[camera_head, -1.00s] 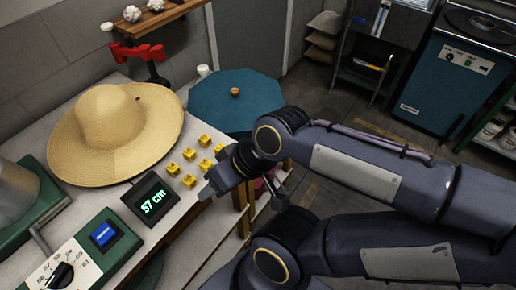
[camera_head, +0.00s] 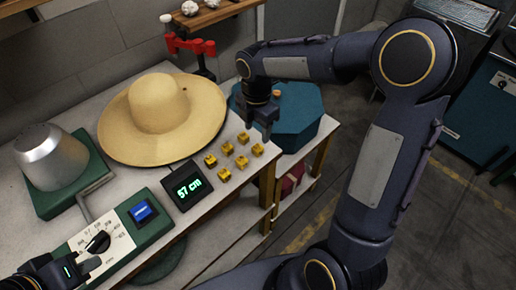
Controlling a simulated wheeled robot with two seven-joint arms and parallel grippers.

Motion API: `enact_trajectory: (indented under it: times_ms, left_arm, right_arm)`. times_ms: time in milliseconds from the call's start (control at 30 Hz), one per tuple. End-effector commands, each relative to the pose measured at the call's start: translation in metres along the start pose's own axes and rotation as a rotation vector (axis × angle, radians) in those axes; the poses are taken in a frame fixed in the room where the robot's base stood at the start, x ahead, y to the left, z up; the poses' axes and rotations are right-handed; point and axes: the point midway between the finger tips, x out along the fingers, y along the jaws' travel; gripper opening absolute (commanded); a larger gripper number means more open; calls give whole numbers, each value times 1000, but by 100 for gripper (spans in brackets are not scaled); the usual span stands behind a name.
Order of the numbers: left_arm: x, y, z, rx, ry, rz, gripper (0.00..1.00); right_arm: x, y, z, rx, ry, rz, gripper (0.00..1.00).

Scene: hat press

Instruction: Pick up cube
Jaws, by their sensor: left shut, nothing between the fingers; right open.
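Several small yellow cubes lie in a loose group on the bench top, right of the digital readout; one cube (camera_head: 243,138) is at the back and another cube (camera_head: 257,150) is at the right. My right gripper (camera_head: 259,131) points down above the back right of the group. It is open, with no cube visible in it. My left gripper (camera_head: 82,266) is at the lower left, beside the dial panel. It is shut and empty, away from the cubes, and partly cut by the frame edge.
A straw hat (camera_head: 160,105) lies behind the cubes. A blue button (camera_head: 142,212) and a dial (camera_head: 98,242) are at the front. A metal hat block (camera_head: 50,155) stands left. A teal octagonal box (camera_head: 295,125) is right of the bench top.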

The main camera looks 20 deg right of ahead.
Motion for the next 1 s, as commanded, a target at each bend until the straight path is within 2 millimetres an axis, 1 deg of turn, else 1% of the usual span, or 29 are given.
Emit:
enact_trajectory:
  times_ms: [33, 233, 367, 400, 467, 567, 767, 867, 1000]
  left_arm:
    - [0, 0, 0, 0, 0, 0, 0]
    - [-2, 1, -1, 0, 0, 0, 0]
    - [-4, 2, -2, 0, 0, 0, 0]
    - [-3, 1, -2, 0, 0, 0, 0]
    - [-3, 2, -2, 0, 0, 0, 0]
    - [-3, 2, -2, 0, 0, 0, 0]
    - [-3, 2, -2, 0, 0, 0, 0]
    - [-3, 2, -2, 0, 0, 0, 0]
    - [-3, 2, -2, 0, 0, 0, 0]
  right_arm:
    - [7, -1, 0, 0, 1, -4, 51]
    - [29, -5, -3, 0, 1, -4, 51]
    - [49, -9, -7, 1, 2, -5, 51]
    - [56, -8, -6, 2, 2, -4, 51]
    - [63, -8, -6, 2, 2, -4, 51]
    - [68, -8, -6, 4, 1, -1, 51]
    - [69, -8, -6, 5, 1, 0, 51]
    - [69, -8, -6, 5, 1, 0, 40]
    - [69, -8, -6, 5, 1, 0, 22]
